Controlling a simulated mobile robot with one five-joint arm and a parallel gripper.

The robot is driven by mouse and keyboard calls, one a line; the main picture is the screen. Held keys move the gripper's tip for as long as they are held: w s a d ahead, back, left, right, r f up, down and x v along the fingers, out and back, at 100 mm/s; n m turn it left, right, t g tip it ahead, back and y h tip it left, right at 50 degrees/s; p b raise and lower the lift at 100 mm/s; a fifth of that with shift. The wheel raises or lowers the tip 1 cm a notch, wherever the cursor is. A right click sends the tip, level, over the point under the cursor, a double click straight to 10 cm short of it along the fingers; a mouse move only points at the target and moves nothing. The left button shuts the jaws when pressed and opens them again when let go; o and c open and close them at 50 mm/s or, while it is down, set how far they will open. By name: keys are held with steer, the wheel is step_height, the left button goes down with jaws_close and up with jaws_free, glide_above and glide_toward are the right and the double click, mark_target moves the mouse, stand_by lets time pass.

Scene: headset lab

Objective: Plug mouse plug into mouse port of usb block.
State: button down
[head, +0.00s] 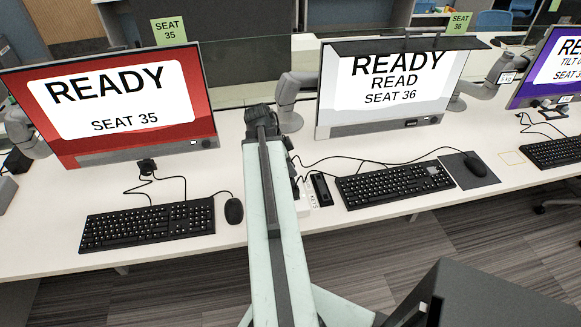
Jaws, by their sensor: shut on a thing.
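My arm runs up the middle of the head view, and its upper link covers much of my gripper (294,182). Only dark parts show at the link's right edge, and the fingertips cannot be made out. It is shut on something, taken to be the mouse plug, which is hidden. The white usb block (313,194) is partly visible just right of the arm on the desk; its ports are too small to tell apart. A black mouse (475,164) lies on a dark pad right of the seat 36 keyboard. A thin black cable runs from its side leftward toward my arm.
A black upright device (321,189) stands beside the block, close to the seat 36 keyboard (394,184). The seat 36 monitor (383,88) stands behind. At left are the seat 35 monitor (115,105), a keyboard (147,224) and another mouse (234,211). Loose cables cross the white desk.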

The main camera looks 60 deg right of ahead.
steer(key=shift+f+b, duration=0.95)
steer(key=shift+f, duration=0.05)
steer(key=c, duration=1.1)
jaws_free()
steer(key=shift+r, duration=0.1)
steer(key=shift+c, duration=0.2)
steer(key=p+v, duration=0.7)
steer(key=shift+r, duration=0.35)
steer(key=shift+w+a, duration=0.1)
steer(key=shift+w, duration=0.05)
